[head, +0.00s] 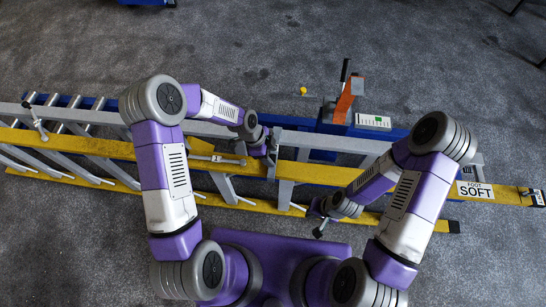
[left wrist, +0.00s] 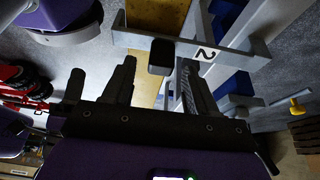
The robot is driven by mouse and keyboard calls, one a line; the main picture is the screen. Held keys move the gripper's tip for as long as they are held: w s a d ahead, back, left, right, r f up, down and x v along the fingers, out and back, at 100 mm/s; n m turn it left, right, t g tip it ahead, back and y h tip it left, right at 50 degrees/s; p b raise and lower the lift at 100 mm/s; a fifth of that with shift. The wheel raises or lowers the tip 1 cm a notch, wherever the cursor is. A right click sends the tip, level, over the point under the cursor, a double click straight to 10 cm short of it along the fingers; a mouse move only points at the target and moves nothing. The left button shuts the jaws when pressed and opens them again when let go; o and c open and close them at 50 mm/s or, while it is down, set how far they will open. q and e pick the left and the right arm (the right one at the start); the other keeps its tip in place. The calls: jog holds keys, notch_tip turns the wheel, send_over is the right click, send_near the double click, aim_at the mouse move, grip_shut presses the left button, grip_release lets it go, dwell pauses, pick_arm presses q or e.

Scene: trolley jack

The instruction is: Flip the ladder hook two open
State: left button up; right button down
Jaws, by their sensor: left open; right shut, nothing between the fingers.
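Ladder hook two (left wrist: 222,56), a grey metal bar marked "2", crosses the upper part of the left wrist view. In the head view my left gripper (head: 271,150) is over the ladder's rails, by a grey cross piece, and partly hides the hook. My right gripper (head: 319,214) is shut and empty, near the front yellow rail (head: 370,219).
The ladder with yellow rails (head: 110,147) lies across the scene. A small yellow knob (head: 303,91) is behind the rails. Grey carpet (head: 400,40) is clear at the back.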

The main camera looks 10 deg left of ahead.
aim_at(274, 156)
pick_arm(q)
jog(key=shift+b+x, duration=0.3)
jog(key=shift+x, duration=1.05)
grip_shut()
